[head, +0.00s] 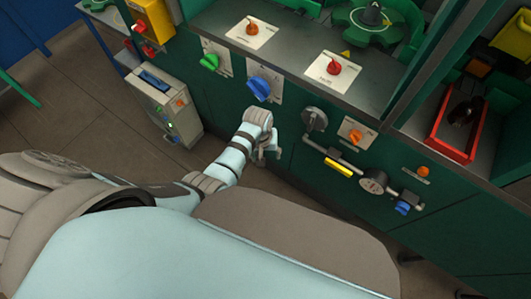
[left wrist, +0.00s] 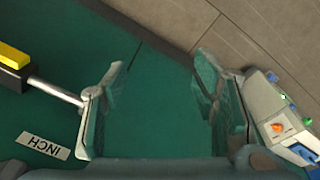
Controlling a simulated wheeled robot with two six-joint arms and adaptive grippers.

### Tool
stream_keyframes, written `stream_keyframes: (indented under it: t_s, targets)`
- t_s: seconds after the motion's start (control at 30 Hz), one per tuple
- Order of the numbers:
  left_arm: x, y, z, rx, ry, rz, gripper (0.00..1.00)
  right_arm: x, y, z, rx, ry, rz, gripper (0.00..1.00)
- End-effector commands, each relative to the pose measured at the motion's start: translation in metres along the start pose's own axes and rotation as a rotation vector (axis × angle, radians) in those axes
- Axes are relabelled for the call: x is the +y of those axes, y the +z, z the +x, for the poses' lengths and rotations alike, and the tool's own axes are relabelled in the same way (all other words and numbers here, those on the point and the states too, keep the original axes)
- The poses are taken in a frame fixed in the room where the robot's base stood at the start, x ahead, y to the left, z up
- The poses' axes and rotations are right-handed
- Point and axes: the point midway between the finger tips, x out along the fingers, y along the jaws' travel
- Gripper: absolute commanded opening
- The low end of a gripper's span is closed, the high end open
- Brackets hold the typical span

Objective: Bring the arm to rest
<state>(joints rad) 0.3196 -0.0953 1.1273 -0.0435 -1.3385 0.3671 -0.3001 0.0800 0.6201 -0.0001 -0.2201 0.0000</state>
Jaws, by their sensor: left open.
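My left gripper (head: 268,154) is in front of the dark green machine front (head: 300,177), below the blue knob (head: 258,88). In the left wrist view my left gripper (left wrist: 158,85) is open, with its two fingers wide apart. Nothing is between them; only the green panel (left wrist: 155,125) and a strip of floor show behind. I cannot tell how far the fingertips are from the panel. My right gripper is in neither view.
A bar with a yellow grip (head: 338,167) and a gauge (head: 373,181) is on the panel to the right. A grey box (head: 165,112) with an orange knob stands on the floor to the left. A red tray (head: 456,128) sits on a shelf at right.

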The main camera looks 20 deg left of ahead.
Motion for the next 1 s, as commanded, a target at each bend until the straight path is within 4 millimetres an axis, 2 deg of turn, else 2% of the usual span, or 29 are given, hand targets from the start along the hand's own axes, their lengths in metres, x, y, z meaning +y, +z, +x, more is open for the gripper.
stream_keyframes:
  t_s: [0.43, 0.47, 0.57, 0.6, 0.63, 0.67, 0.7, 0.77, 0.8, 0.87, 0.9, 1.0]
  targets:
    - [0.000, 0.000, -0.001, 0.000, 0.000, 0.004, 0.54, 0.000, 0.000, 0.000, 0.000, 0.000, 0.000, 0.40]
    - [0.001, -0.003, -0.001, 0.011, 0.004, 0.014, 0.54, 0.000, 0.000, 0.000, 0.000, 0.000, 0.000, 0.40]
    - [0.011, -0.026, 0.002, 0.128, 0.048, 0.076, 0.54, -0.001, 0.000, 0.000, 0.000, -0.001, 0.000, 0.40]
    - [0.014, -0.038, 0.009, 0.201, 0.068, 0.116, 0.54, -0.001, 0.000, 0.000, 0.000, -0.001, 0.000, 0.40]
    - [0.009, -0.038, 0.023, 0.251, 0.073, 0.153, 0.54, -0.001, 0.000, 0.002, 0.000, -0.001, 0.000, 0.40]
    - [-0.004, -0.027, 0.048, 0.286, 0.068, 0.192, 0.54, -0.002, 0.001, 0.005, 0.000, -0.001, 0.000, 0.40]
    - [-0.026, -0.003, 0.079, 0.311, 0.053, 0.234, 0.54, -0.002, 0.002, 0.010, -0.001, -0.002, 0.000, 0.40]
    - [-0.061, 0.042, 0.117, 0.321, 0.027, 0.283, 0.54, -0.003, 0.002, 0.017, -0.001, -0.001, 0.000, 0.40]
    - [-0.085, 0.075, 0.138, 0.312, 0.008, 0.309, 0.54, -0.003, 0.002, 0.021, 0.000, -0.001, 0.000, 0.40]
    - [-0.121, 0.127, 0.162, 0.280, -0.022, 0.339, 0.54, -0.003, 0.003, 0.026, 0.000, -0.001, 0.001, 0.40]
    - [-0.143, 0.162, 0.174, 0.248, -0.041, 0.352, 0.54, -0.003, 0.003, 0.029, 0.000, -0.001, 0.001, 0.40]
    - [-0.192, 0.240, 0.190, 0.147, -0.082, 0.364, 0.54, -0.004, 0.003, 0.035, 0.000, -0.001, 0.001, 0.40]
